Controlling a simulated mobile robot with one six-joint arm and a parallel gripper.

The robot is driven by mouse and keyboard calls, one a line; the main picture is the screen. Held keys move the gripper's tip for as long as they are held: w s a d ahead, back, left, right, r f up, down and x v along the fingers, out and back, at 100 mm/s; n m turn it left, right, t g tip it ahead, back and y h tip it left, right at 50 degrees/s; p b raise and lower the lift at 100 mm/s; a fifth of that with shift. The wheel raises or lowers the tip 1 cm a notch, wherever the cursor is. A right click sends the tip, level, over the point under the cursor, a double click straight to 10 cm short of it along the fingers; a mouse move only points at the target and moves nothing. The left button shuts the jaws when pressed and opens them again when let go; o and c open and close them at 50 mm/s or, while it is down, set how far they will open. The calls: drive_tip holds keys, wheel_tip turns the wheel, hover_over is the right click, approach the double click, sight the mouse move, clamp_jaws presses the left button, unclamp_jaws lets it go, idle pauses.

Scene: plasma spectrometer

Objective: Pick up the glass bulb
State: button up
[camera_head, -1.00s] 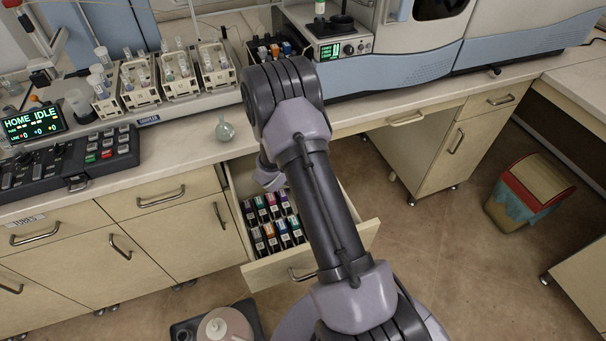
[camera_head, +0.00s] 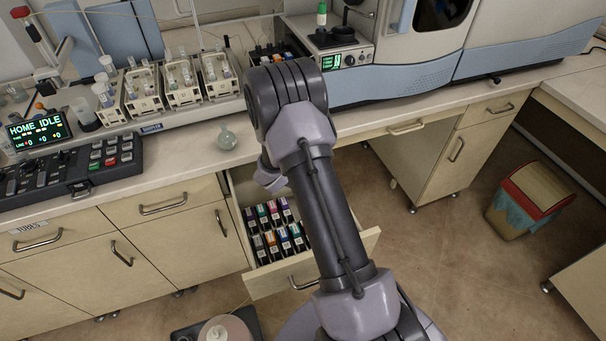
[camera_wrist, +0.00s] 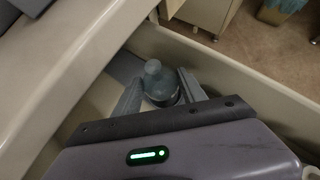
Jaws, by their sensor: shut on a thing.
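My gripper (camera_wrist: 160,92) is shut on a rounded, blue-grey translucent thing with a short neck, which looks like the glass bulb (camera_wrist: 154,80). Its neck end faces the wrist camera, and a finger lies on each side of it. It is over the open drawer, below the counter edge; I cannot tell whether it touches the drawer floor. In the head view my arm hides the gripper's fingers and the held bulb. A similar round, pale green glass flask (camera_head: 227,138) stands on the counter near its front edge.
The open drawer (camera_head: 283,277) holds several coloured-label cartridges (camera_head: 275,230); its wall (camera_wrist: 245,75) runs close beside my gripper. The counter (camera_head: 185,150) carries tube racks (camera_head: 183,92), a control keypad (camera_head: 103,160) and the spectrometer (camera_head: 420,75). A bin (camera_head: 530,200) stands on the floor at right.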

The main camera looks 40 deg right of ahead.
drive_tip(key=shift+s+a+f+t+h+b, duration=0.3)
drive_tip(key=shift+a+h, duration=0.1)
drive_tip(key=shift+h, duration=0.1)
drive_tip(key=shift+s+a+t+h, duration=0.1)
drive_tip(key=shift+a+t+h, duration=0.2)
drive_tip(key=shift+h, duration=0.2)
drive_tip(key=shift+a+r+t+h+p, duration=0.15)
drive_tip(key=shift+r+t+h+p, duration=0.15)
drive_tip(key=shift+h, duration=0.2)
wheel_tip(320, 180, up, 6)
drive_tip(key=s+a+p, duration=0.2)
drive_tip(key=shift+s+a+r+g+y+p, duration=0.4)
drive_tip(key=shift+s+a+p, duration=0.9)
drive_tip(key=shift+a, duration=1.6)
drive_tip(key=shift+s+a+r+g+y+p, duration=0.15)
drive_tip(key=shift+s+a+y+p, duration=0.5)
drive_tip(key=shift+s+a, duration=1.75)
drive_tip(key=shift+s+a+r+g+y+p, duration=0.1)
drive_tip(key=shift+s+a+g+y+p, duration=0.65)
drive_tip(key=shift+a, duration=2.6)
drive_tip(key=shift+s+t+h+p, duration=0.3)
drive_tip(key=shift+s+t, duration=0.05)
drive_tip(key=shift+t, duration=0.05)
